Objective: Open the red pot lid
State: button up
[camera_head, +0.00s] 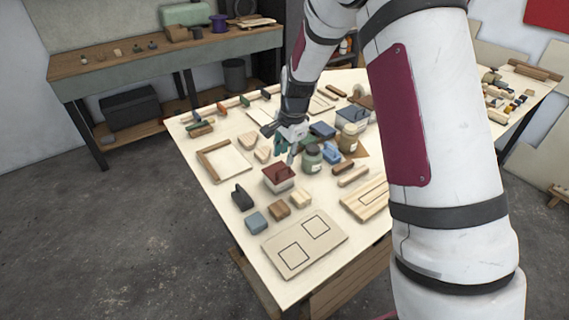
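A small square pot (284,187) with pale sides stands on the plywood table, left of a green-grey jar. Its dark red lid (273,178) sits on top and looks closed, with a raised dark red part like a handle. My gripper (287,153) points down just behind and above the pot, with teal parts near its fingers. It looks apart from the lid. The fingers are too small to show whether they are open or shut, and nothing shows clearly between them.
Jars (312,158) stand close to the right of the pot. Small blocks (279,210) and a dark upright item (241,197) are in front. A board with two outlined squares (330,236) lies at the front edge. An L-shaped wooden frame (209,166) lies to the left.

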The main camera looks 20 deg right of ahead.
send_over(284, 177)
jog(key=shift+f, duration=2.5)
jog(key=shift+c, duration=0.5)
grip_shut()
